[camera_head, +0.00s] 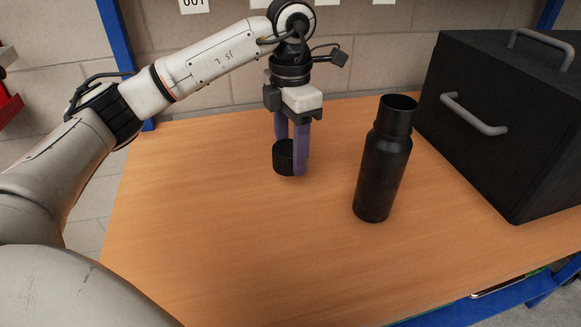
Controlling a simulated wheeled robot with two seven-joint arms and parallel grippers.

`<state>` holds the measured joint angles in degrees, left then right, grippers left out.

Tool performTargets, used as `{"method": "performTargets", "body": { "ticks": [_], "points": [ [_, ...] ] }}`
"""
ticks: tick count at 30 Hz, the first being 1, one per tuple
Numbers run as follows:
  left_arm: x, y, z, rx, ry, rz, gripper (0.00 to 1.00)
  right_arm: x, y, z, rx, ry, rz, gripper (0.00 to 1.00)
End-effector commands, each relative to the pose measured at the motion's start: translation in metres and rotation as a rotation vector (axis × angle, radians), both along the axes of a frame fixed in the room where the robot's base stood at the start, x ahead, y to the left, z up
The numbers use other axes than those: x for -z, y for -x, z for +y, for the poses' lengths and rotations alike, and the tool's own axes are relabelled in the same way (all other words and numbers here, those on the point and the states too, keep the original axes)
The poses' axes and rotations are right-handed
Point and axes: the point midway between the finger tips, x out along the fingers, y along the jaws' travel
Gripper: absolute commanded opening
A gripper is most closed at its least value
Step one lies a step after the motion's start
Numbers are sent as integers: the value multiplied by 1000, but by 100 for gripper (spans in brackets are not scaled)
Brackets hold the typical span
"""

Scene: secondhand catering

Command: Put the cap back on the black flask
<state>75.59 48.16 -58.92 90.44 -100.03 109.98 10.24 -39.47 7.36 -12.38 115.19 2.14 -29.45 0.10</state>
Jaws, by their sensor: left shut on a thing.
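The black flask (383,168) stands upright on the wooden table, right of the middle of the head view. Its mouth at the top looks open, with no cap on it. My left gripper (291,160) points straight down to the left of the flask and a little farther back. Its purple fingers are shut on the black cap (284,158), a short dark cylinder. The near finger hides the right part of the cap. I cannot tell whether the cap touches the table or is just above it. My right gripper is not in view.
A large black box (500,120) with grey handles stands on the table (230,240) close to the right of the flask. A block wall and blue uprights are behind the table. The table's front and left are clear.

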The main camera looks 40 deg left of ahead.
Motion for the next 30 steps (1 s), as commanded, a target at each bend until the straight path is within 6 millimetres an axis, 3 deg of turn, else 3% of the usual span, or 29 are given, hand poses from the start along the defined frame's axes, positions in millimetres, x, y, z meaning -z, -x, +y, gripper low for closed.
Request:
{"method": "performTargets", "body": {
  "ticks": [6, 20, 25, 30],
  "points": [
    [-23, 0, 0, 0, -1, 0, 27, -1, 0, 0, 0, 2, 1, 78],
    [-23, 1, -1, 24, -1, 0, 27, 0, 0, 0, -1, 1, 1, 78],
    [-14, 9, -11, 278, -10, -1, 27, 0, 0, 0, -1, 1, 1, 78],
    [3, 28, -32, 787, -24, 0, 27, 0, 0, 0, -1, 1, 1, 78]
  ]
}}
